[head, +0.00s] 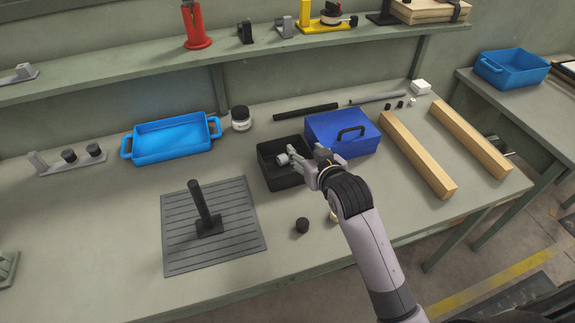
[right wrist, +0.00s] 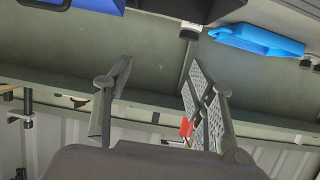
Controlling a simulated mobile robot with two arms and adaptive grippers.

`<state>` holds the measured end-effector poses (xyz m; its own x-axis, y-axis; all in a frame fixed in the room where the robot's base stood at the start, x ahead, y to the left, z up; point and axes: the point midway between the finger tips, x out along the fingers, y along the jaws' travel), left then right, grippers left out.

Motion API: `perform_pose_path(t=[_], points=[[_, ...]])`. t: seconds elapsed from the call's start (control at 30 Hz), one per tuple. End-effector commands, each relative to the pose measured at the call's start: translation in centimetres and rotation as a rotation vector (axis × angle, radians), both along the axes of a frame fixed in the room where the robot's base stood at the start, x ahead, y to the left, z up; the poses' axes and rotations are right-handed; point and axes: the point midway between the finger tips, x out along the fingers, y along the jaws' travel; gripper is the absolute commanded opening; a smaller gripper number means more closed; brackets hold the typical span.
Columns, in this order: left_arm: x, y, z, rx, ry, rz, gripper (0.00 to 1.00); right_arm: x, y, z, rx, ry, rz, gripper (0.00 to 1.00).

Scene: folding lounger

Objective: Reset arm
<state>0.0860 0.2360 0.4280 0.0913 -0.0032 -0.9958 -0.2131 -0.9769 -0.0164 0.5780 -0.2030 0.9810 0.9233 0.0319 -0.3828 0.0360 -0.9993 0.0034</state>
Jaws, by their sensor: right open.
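My right gripper (head: 299,163) is over the black open bin (head: 270,176) in the head view, beside the blue toolbox. In the right wrist view my right gripper (right wrist: 157,76) has its two fingers spread apart with nothing between them. A small pale grey cylinder (head: 283,159) shows at the fingertips over the bin; I cannot tell whether it touches a finger. My right arm reaches in from the lower right. My left gripper is not in view.
A blue toolbox (head: 328,128) with a black handle stands right of the bin. Wooden beams (head: 415,155) lie further right. A grey mat (head: 245,232) with a black upright post (head: 200,200) lies left. A blue tray (head: 172,140), a jar (head: 240,120) and a shelf (head: 130,75) are behind.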

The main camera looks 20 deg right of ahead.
Motion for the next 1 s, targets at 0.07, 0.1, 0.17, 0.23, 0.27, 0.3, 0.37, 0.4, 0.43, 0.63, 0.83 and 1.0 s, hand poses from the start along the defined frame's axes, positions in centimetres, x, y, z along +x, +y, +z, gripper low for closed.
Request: perform_pose_path(t=[0.07,0.1,0.17,0.23,0.27,0.3,0.37,0.4,0.43,0.63,0.83,1.0], points=[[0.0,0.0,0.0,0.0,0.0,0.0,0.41,-0.3,0.0,0.2,0.0,-0.001,0.0,0.51],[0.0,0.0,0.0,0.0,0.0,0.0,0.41,-0.4,0.0,0.2,0.0,0.0,-0.001,0.51],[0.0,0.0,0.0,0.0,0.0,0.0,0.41,-0.5,0.0,0.2,0.0,0.0,-0.001,0.51],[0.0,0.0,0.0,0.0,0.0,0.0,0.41,-0.5,0.0,0.2,0.0,0.0,-0.001,0.51],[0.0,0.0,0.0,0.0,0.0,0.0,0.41,-0.4,0.0,0.2,0.0,0.0,-0.001,0.51],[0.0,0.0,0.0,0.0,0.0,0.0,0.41,-0.4,0.0,0.2,0.0,0.0,0.0,0.51],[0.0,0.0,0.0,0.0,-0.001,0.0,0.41,-0.4,0.0,0.2,0.0,0.0,0.0,0.51],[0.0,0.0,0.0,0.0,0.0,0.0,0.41,-0.4,0.0,0.2,0.0,0.0,0.0,0.51],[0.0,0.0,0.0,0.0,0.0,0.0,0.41,-0.4,0.0,0.2,0.0,0.0,0.0,0.51],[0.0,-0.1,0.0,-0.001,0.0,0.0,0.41,-2.5,0.0,-1.7,-0.011,0.07,0.003,0.51],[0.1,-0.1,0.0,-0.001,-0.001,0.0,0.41,-12.1,-0.1,-8.1,-0.053,0.359,0.028,0.51],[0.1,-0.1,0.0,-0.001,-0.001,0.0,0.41,-19.3,-0.1,-11.0,-0.079,0.56,0.054,0.51]])
